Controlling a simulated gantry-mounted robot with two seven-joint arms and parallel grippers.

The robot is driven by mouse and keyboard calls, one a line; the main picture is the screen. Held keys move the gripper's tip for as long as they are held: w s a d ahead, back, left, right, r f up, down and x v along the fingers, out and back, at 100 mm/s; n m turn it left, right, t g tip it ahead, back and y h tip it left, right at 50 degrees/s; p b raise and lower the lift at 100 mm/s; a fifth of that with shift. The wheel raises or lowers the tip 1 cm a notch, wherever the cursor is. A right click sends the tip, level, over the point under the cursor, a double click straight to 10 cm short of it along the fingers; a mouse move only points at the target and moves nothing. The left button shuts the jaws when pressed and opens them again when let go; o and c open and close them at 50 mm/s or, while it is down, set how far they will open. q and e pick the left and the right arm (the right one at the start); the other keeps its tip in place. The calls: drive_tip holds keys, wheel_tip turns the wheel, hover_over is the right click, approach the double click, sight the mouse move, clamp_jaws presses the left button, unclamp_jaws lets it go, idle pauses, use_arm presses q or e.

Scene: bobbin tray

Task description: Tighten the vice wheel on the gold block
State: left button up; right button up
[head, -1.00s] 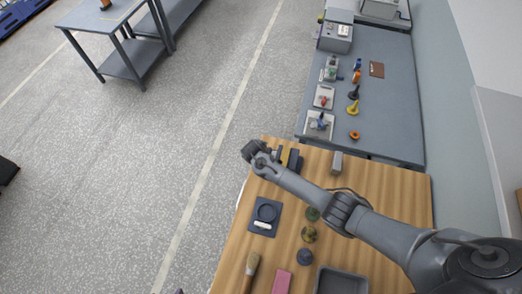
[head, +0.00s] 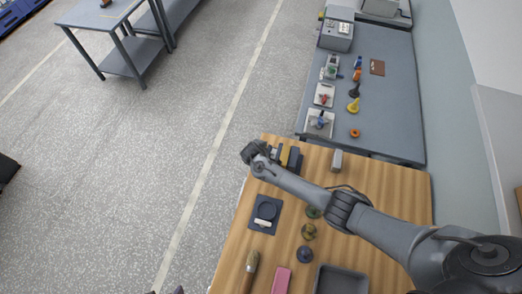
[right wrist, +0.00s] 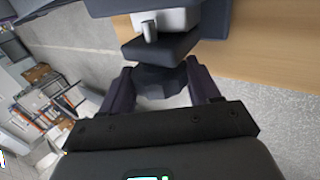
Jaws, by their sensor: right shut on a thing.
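The vice (head: 295,160) is dark and stands at the far left corner of the wooden table. The gold block (head: 284,157) shows as a narrow yellow strip between dark vice parts, partly hidden by my right arm. My right gripper (head: 250,152) is at the vice's left side, beyond the table edge. In the right wrist view its fingers (right wrist: 162,92) are shut on the dark vice wheel (right wrist: 162,80), one on each side. The vice body (right wrist: 160,47) is just beyond the wheel. Small dark tips at the head view's bottom edge (head: 178,290) seem to be my left gripper, mostly cut off.
On the wooden table (head: 385,185) are a dark square plate (head: 264,214), several round knobs (head: 305,254), a brush (head: 251,265), a pink block (head: 281,280), a grey tray (head: 341,281) and a small grey block (head: 337,160). A grey bench (head: 390,110) stands behind.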

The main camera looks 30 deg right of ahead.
idle(0.7)
drive_tip(key=o, duration=1)
drive_tip(key=shift+o, duration=0.2)
drive_tip(key=shift+s+a+r, duration=0.2)
drive_tip(key=shift+a+r, duration=0.05)
drive_tip(key=shift+r, duration=0.3)
drive_tip(key=p+v, duration=0.1)
drive_tip(key=v, duration=0.8)
drive_tip(key=shift+s+r, duration=0.15)
drive_tip(key=shift+r, duration=0.1)
drive_tip(key=shift+a, duration=0.1)
